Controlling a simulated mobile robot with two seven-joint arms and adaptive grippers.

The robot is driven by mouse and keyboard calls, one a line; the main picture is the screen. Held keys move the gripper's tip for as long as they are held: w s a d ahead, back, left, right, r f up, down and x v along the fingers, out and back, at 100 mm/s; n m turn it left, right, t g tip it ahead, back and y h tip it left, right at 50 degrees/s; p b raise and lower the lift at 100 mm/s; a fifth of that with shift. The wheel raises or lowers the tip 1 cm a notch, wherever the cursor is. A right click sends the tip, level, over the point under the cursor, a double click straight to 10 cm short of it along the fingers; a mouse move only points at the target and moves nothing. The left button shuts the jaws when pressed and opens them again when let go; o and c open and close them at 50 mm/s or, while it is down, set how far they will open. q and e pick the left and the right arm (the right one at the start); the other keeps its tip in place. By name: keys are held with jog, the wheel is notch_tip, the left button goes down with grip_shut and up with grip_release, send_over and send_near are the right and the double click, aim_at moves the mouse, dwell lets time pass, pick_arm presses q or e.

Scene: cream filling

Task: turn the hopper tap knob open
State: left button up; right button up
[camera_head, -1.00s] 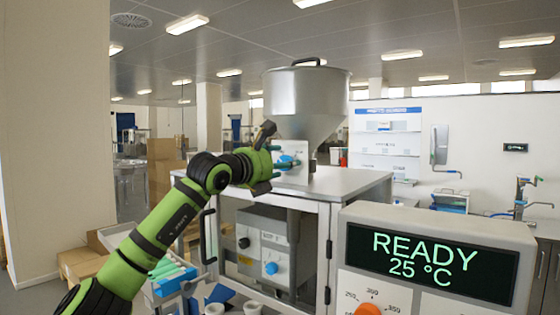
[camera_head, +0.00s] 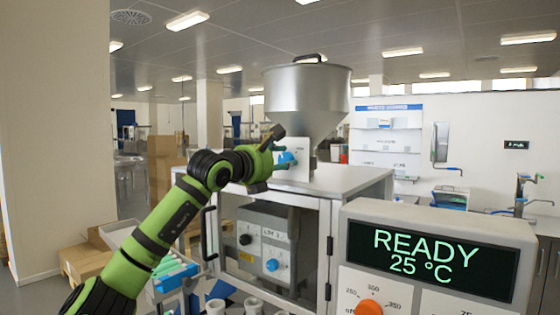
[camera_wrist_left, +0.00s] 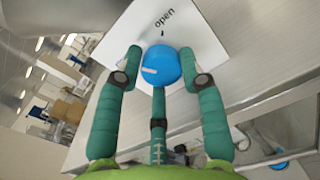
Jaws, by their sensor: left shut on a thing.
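The blue tap knob (camera_head: 287,158) sits on a white plate (camera_head: 300,166) below the steel hopper (camera_head: 306,100). In the left wrist view the round blue knob (camera_wrist_left: 166,66) carries a white pointer line on its left part. The plate (camera_wrist_left: 190,36) there shows the word "open" and a short dark mark above the knob. My left gripper (camera_head: 273,158) is at the knob. In the left wrist view its green fingers (camera_wrist_left: 160,68) are around the knob, shut on it. The pointer does not line up with the "open" mark. My right gripper is out of view.
The hopper stands on a steel cabinet (camera_head: 350,183) with a second blue knob (camera_head: 271,265) lower down. A control box with a READY 25 °C display (camera_head: 430,255) is at front right. A tray of teal tubes (camera_head: 172,275) lies below my left arm.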

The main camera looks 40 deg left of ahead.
pick_arm(q)
jog(key=m, duration=0.3)
jog(key=shift+s+r, duration=0.1)
jog(key=shift+r, duration=0.3)
jog(key=m+p, duration=0.1)
jog(key=m, duration=0.3)
jog(key=shift+d, duration=0.1)
jog(key=m+p, duration=0.1)
jog(key=m, duration=0.3)
jog(key=shift+f+m+p, duration=0.2)
jog(key=shift+m+p, duration=0.15)
jog(key=shift+m, duration=0.05)
jog(key=shift+f+m+p, duration=0.15)
jog(key=shift+m+p, duration=0.2)
jog(key=shift+m, duration=1.15)
jog(key=shift+f, duration=0.1)
jog(key=o, duration=1.1)
jog(key=shift+d, duration=0.1)
jog(key=shift+w+d, duration=0.2)
